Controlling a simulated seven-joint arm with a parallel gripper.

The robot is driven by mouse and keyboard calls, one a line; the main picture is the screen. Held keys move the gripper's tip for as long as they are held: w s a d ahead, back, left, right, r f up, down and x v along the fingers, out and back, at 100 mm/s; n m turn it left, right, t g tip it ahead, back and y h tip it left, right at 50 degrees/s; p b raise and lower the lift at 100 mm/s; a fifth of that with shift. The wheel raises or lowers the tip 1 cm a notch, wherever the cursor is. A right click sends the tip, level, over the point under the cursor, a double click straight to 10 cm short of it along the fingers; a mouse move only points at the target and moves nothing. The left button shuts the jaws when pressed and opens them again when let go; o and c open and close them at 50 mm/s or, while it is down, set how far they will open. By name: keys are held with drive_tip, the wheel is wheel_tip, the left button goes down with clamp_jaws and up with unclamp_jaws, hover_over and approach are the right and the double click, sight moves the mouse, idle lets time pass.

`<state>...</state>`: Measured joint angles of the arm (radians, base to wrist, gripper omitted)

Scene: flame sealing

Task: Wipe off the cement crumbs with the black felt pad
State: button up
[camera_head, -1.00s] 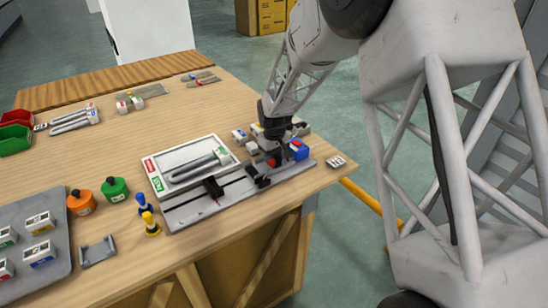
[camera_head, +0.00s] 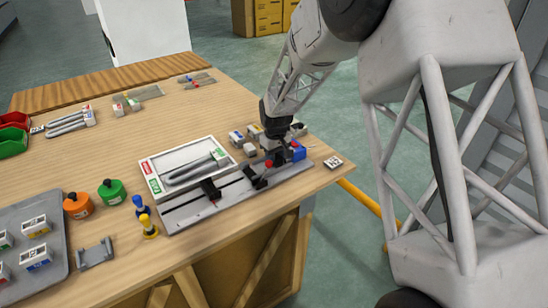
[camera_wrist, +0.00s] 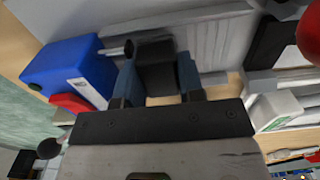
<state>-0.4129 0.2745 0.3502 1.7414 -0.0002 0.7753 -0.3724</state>
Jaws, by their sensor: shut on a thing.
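My gripper (camera_head: 274,148) is low over the right end of the grey slotted fixture (camera_head: 238,199) at the table's front edge. In the wrist view my gripper's two blue-grey fingers (camera_wrist: 158,82) are shut on a black block, which looks like the black felt pad (camera_wrist: 156,62). The pad is just above or against a pale grey surface; I cannot tell whether it touches. In the head view the pad is hidden by the gripper. I cannot make out any cement crumbs.
A blue box (camera_wrist: 62,66) with a red part (camera_wrist: 70,104) stands close beside the fingers. A red ball (camera_wrist: 311,38) is at the wrist view's upper right. A tray with grey tubes (camera_head: 150,172) lies behind the fixture.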

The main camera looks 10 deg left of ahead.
drive_tip(key=shift+s+a, duration=0.15)
drive_tip(key=shift+s, duration=0.05)
idle(0.3)
drive_tip(key=shift+s+a, duration=0.8)
drive_tip(key=shift+a, duration=0.05)
drive_tip(key=shift+w+d, duration=0.1)
drive_tip(key=shift+d, duration=0.05)
idle(0.3)
drive_tip(key=shift+w+d, duration=0.85)
drive_tip(key=shift+s+a, duration=0.1)
drive_tip(key=shift+a, duration=0.05)
idle(0.4)
drive_tip(key=shift+s+a+f, duration=0.15)
drive_tip(key=shift+s+a, duration=0.65)
drive_tip(key=shift+s, duration=0.1)
drive_tip(key=shift+f, duration=0.1)
drive_tip(key=shift+w+d, duration=0.1)
drive_tip(key=shift+d, duration=0.05)
idle(0.7)
